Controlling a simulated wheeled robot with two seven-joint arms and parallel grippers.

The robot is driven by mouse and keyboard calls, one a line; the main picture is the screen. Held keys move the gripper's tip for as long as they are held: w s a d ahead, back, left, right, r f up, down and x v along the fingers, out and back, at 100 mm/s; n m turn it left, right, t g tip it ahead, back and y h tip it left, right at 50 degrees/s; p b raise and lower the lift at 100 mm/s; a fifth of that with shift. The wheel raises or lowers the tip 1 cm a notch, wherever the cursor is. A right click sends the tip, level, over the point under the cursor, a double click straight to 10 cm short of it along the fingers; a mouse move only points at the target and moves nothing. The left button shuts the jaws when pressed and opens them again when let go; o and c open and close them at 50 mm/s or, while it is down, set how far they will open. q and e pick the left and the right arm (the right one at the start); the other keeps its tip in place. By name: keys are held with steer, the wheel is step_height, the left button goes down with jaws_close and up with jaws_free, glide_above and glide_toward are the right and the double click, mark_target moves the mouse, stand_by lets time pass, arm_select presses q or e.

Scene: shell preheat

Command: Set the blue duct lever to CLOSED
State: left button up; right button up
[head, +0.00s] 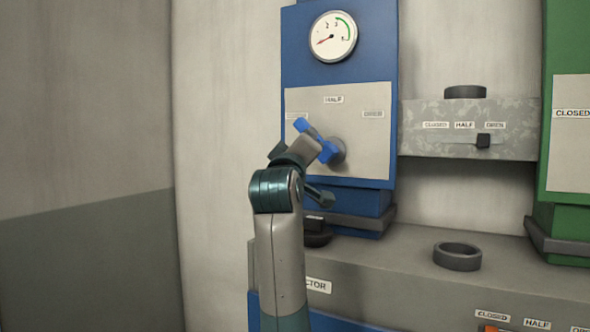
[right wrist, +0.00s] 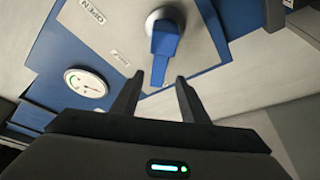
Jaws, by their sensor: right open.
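The blue lever (head: 327,151) sits on a round hub on the pale plate (head: 360,150) of the blue duct. It leans up and left from the hub, toward the faint left label, past HALF. In the right wrist view the lever (right wrist: 165,42) points down toward my fingers, turned away from OPEN and HALF. My right gripper (right wrist: 158,86) is open, its two fingertips just short of the lever's end, one to each side, with nothing gripped. In the head view my wrist hides part of the lever. My left gripper is out of view.
A round gauge (head: 332,37) is above the plate. A grey panel with a black slider (head: 483,141) stands at right, and a green duct (head: 565,215) beyond it. A dark ring (head: 457,256) lies on the grey ledge below. Bare wall is at left.

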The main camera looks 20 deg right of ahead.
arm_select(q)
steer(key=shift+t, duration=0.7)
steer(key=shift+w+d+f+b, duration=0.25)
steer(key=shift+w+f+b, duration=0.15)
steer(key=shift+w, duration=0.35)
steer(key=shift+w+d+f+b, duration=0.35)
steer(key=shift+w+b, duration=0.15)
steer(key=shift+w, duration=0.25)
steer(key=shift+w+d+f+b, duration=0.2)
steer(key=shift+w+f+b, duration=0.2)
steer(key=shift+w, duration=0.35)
arm_select(e)
steer(key=v, duration=0.8)
steer(key=shift+s+a+f, duration=0.15)
steer(key=shift+s+a, duration=0.1)
